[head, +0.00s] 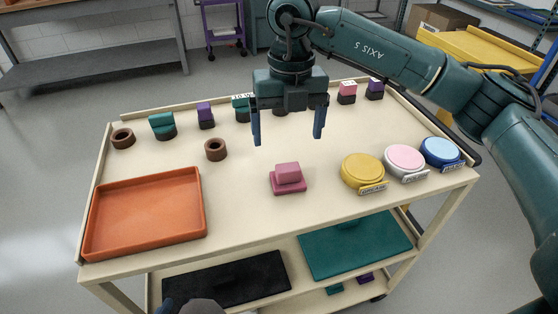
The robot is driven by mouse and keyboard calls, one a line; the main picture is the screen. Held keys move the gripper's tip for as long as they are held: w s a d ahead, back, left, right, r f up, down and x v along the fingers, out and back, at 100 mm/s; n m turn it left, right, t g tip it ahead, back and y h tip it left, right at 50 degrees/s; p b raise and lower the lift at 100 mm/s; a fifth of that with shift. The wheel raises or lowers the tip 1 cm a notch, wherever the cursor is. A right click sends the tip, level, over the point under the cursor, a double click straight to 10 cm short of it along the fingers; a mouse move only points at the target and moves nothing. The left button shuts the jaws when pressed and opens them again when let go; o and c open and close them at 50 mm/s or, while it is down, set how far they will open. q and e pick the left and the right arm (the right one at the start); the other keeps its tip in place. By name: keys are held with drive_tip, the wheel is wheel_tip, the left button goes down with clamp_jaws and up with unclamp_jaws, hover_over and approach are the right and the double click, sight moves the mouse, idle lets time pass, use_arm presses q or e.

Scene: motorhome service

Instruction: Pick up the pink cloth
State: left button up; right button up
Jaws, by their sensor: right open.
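The pink cloth (288,186) appears as a flat pink pad with a raised pink block on top. It lies near the middle of the cart top (240,215). My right gripper (288,138) comes in from the right and points down, with its two blue fingers wide apart. It is empty, above and behind the pink cloth as seen in the picture, and apart from it. Only a small blue tip at the bottom edge seems to belong to my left gripper (165,306); the rest is cut off, so its jaws cannot be judged.
An orange tray (145,247) sits at the left. Yellow (362,170), pink (404,160) and blue (440,152) round labelled pads line the right. A brown ring (215,149) and several coloured blocks stand behind. The cart top around the cloth is clear.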

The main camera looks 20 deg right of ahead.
sight(288, 168)
drive_tip(key=f, duration=0.6)
drive_tip(key=shift+d+f, duration=0.25)
drive_tip(key=shift+f, duration=0.05)
drive_tip(key=shift+w+f+p, duration=0.15)
drive_tip(key=shift+f+p, duration=0.1)
drive_tip(key=shift+f, duration=1.2)
drive_tip(key=shift+w+f+p, duration=0.1)
drive_tip(key=shift+f+p, duration=0.1)
drive_tip(key=shift+f, duration=1.25)
drive_tip(key=shift+c, duration=0.3)
drive_tip(key=c, duration=1)
